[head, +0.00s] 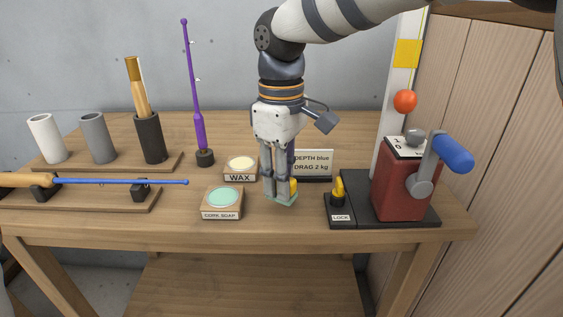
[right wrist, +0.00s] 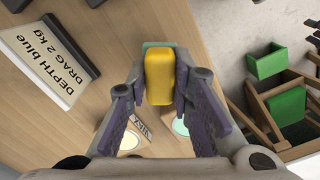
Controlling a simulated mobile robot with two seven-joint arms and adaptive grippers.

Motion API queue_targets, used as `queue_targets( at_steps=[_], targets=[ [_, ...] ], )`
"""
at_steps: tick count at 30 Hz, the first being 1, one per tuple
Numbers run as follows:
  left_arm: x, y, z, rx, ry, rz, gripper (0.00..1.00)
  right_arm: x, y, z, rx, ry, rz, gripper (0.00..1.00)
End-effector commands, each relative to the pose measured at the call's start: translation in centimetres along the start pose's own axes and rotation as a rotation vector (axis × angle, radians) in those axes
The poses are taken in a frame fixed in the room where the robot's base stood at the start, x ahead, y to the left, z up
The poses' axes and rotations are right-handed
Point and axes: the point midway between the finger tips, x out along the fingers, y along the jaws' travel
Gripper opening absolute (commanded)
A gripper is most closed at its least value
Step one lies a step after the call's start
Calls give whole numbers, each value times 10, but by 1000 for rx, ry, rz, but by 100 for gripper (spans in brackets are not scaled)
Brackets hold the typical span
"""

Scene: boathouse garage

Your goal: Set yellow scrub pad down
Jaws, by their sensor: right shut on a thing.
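The yellow scrub pad (right wrist: 159,78) is between the fingers of my right gripper (right wrist: 157,88), which is shut on it. In the head view the right gripper (head: 280,198) points down over the workbench, and a yellow bit of the pad (head: 293,186) shows beside its fingertips. A teal piece (head: 283,201) shows at the pad's lower end; it also shows past the pad in the right wrist view (right wrist: 158,44). I cannot tell whether it belongs to the pad or lies under it. The fingers hide most of the pad in the head view. My left gripper is not in view.
The wooden workbench (head: 290,228) holds a cork soap box (head: 222,204) and wax box (head: 240,168) left of the gripper. A depth sign (head: 315,163) stands behind; a lock switch (head: 339,195) and red lever box (head: 398,185) stand right. A blue rod (head: 120,181) lies left.

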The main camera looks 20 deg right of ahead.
Motion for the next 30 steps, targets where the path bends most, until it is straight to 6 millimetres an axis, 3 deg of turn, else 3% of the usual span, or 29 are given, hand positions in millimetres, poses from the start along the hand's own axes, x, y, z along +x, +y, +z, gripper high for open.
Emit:
queue_targets(
  at_steps=[30],
  targets=[
    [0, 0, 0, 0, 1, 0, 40, 22, 0, 0, 0, 2, 1, 0]
  ],
)
